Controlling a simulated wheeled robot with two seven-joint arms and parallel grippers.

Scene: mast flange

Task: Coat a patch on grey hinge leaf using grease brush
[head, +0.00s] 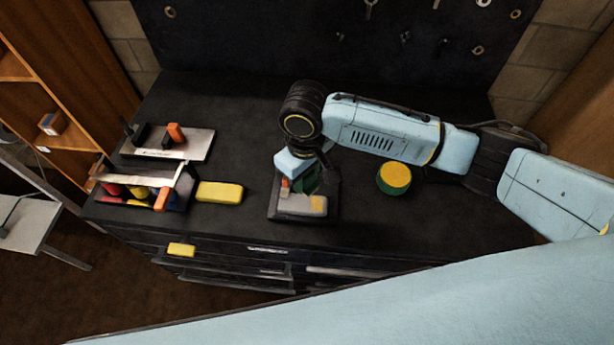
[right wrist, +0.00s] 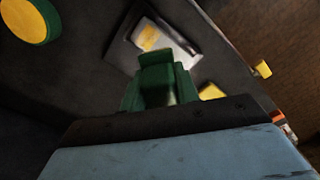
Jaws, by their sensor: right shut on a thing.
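The grey hinge leaf (head: 292,204) lies on a dark board on the bench, with a yellow square patch (head: 317,203) on its right part. It also shows in the right wrist view (right wrist: 180,47), past the fingers. My right gripper (head: 305,183) is just above the leaf's far edge. Its green fingers (right wrist: 158,88) are shut, and what they hold is mostly hidden by them; I take it to be the grease brush. A small orange piece (head: 285,184) shows beside the fingers. I cannot tell whether bristles touch the leaf. My left gripper is not in view.
A round green tin with a yellow top (head: 394,178) stands right of the leaf. A yellow block (head: 220,192), a tool caddy (head: 150,199) and a grey plate with an orange-handled item (head: 185,146) are at left. A drawer front (head: 220,262) is below the bench edge.

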